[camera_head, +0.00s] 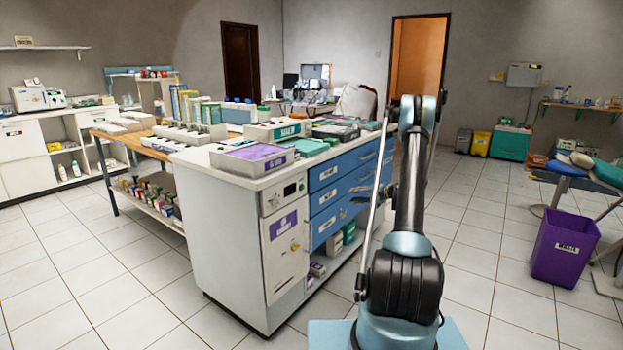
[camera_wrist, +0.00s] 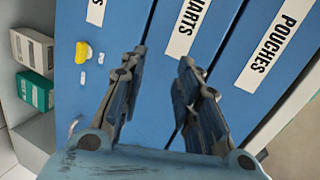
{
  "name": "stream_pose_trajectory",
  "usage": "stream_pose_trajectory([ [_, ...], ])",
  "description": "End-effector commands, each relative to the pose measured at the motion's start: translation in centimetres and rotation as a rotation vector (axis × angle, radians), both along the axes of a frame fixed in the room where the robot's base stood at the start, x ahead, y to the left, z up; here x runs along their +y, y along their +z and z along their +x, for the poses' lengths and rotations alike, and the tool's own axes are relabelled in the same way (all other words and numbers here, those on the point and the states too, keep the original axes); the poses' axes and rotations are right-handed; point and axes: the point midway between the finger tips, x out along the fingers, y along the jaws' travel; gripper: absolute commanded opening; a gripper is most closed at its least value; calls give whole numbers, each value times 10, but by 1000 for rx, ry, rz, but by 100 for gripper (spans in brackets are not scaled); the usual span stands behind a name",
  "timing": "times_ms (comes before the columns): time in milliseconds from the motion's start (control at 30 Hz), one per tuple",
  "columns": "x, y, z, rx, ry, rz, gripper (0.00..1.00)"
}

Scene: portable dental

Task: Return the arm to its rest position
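My arm (camera_head: 410,190) stands upright in the right half of the head view, bent at the top. My gripper (camera_wrist: 159,62) shows in the wrist view with its two fingers apart and nothing between them. It faces the blue drawer fronts of the cabinet (camera_head: 343,185). Labels reading "POUCHES" (camera_wrist: 268,48) and one ending in "ARTS" (camera_wrist: 187,25) lie beyond the fingertips. In the head view the gripper (camera_head: 372,192) is small and partly hidden by my arm, close to the drawers. I cannot tell whether it touches them.
The cabinet's top (camera_head: 215,160) carries trays and boxes. A small yellow piece (camera_wrist: 83,52) is on the blue front, left of the fingers. Boxes (camera_wrist: 34,90) sit on an open shelf. A purple bin (camera_head: 563,250) stands at right. The tiled floor (camera_head: 480,260) between is clear.

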Motion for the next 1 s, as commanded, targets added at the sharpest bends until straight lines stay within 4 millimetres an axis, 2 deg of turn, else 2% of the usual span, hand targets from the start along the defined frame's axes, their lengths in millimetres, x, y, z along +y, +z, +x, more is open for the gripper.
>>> stream_pose_trajectory([
  [100,12,27,-13,15,15,-47,30],
  [467,40,95,-63,58,57,-193,30],
  [700,57,133,-108,84,85,-292,30],
  [1000,73,170,-174,114,119,-416,30],
])
